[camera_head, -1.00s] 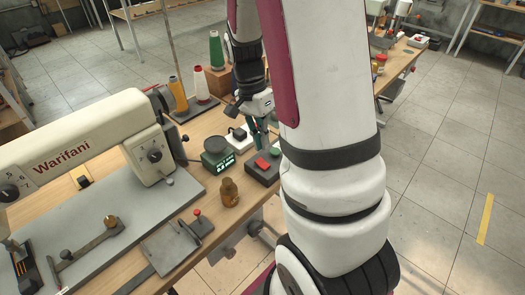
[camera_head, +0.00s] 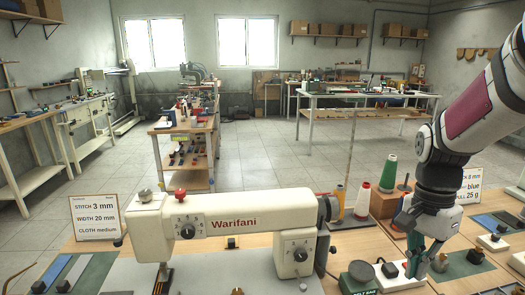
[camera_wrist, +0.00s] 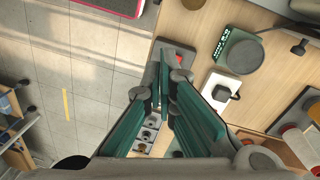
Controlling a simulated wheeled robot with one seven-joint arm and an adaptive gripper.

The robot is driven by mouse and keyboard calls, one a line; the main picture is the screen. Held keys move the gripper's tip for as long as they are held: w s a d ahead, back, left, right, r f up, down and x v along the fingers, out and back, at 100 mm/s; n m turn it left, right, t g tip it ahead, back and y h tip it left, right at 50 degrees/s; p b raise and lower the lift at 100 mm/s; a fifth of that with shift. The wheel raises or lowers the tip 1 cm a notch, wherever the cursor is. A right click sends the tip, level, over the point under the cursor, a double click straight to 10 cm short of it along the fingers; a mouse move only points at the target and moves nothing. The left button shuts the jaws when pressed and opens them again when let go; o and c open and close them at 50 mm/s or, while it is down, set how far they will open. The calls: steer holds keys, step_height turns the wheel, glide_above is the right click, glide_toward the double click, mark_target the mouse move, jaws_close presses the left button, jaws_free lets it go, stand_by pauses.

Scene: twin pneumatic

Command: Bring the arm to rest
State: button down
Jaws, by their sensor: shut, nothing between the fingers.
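My gripper (camera_head: 413,262) hangs pointing down over the right part of the wooden bench (camera_head: 345,242) in the head view. Its green fingers are together with nothing between them. In the wrist view my gripper (camera_wrist: 173,78) shows its fingers in front of a dark box with a red button (camera_wrist: 182,57). I cannot tell whether the fingertips touch that box. A white switch block (camera_wrist: 221,90) lies just right of the fingers. My arm reaches down from the right edge of the head view.
The cream Warifani sewing machine (camera_head: 228,228) stands left of my gripper. A green dial unit (camera_wrist: 238,52) lies near the switch block. Green (camera_head: 389,173) and red-and-white (camera_head: 362,202) spools stand behind. Sign cards (camera_head: 95,217) flank the bench. Open floor (camera_head: 262,155) lies beyond.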

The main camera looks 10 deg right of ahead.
steer(key=s+a+r+n+t+p, duration=0.2)
steer(key=s+a+r+n+t, duration=0.3)
steer(key=s+a+r+n, duration=0.6)
steer(key=s+a+n, duration=0.2)
steer(key=a+n, duration=0.1)
steer(key=shift+a+n+t, duration=0.2)
steer(key=shift+n+t, duration=0.1)
